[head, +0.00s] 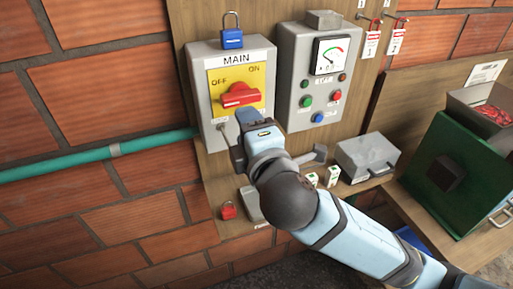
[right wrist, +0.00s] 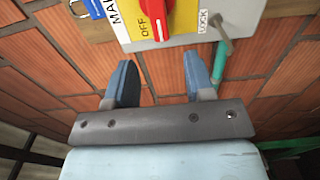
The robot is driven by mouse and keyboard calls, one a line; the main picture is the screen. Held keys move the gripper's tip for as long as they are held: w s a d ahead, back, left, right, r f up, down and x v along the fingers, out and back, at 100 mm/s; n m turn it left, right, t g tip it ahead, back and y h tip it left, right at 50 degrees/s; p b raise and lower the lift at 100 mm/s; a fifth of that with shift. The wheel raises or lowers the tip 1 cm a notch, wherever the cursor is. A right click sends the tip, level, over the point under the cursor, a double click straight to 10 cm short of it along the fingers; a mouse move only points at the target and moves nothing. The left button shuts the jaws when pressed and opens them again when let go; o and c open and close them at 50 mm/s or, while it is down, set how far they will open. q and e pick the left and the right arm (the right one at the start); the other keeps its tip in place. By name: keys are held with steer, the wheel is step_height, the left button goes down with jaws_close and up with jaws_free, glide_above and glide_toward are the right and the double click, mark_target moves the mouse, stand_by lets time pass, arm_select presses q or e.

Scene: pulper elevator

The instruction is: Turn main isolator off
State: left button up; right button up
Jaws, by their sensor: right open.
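The main isolator (head: 202,75) is a grey box with a yellow plate marked OFF at left and ON at right. Its red handle (head: 240,96) lies nearly level across the plate; I cannot tell which label it points to. My right gripper (head: 239,130) is just below the handle, in front of the box's lower part. In the right wrist view, the gripper (right wrist: 158,75) is open and empty, its two blue fingers apart. The red handle (right wrist: 157,18) is beyond the fingertips, with a visible gap in the picture. My left gripper is not in view.
A blue padlock (head: 232,38) is on top of the isolator. A control box (head: 296,68) with a gauge and buttons is close to its right. A red padlock (head: 228,210) and a grey box (head: 366,155) are below. A teal pipe (head: 80,163) runs along the brick wall.

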steer(key=v, duration=0.4)
steer(key=shift+s+d+b, duration=0.15)
steer(key=shift+s+b, duration=0.2)
steer(key=shift+s, duration=0.05)
steer(key=w+d+f+m+g, duration=0.1)
steer(key=d+f+m+g, duration=0.3)
steer(key=f, duration=0.7)
steer(key=d+f+m, duration=0.1)
steer(key=f+m, duration=0.4)
steer(key=f, duration=0.7)
steer(key=s+d+f+m+g+h, duration=0.1)
steer(key=s+d+f+m, duration=0.4)
steer(key=f, duration=0.5)
steer(key=s+d+f+m+g+h, duration=0.1)
steer(key=s+d+f+m, duration=0.3)
steer(key=s+d+f, duration=0.4)
step_height(320, 180, down, 3)
steer(key=shift+s+f+m+h, duration=0.1)
steer(key=shift+s+m+h, duration=0.2)
steer(key=shift+s+m, duration=0.1)
